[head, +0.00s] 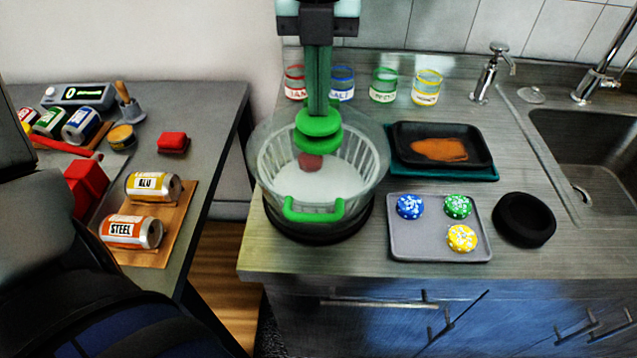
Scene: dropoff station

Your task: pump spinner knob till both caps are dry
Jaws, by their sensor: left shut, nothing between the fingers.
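The salad spinner (270,178) stands on the counter in the head view. It has a clear body, a white slatted basket and a green front handle (314,212). Its green knob (319,138) is at the top centre. My left gripper (319,108) comes down from above, shut and empty, its tips at the knob; I cannot tell if they touch. A small dark-red piece (310,161) shows below the knob; I cannot tell if it is a cap. A blue cap (409,206), green cap (457,206) and yellow cap (461,238), all white-speckled, lie on a grey tray (420,246).
Several coloured-rim jars (383,88) stand behind.

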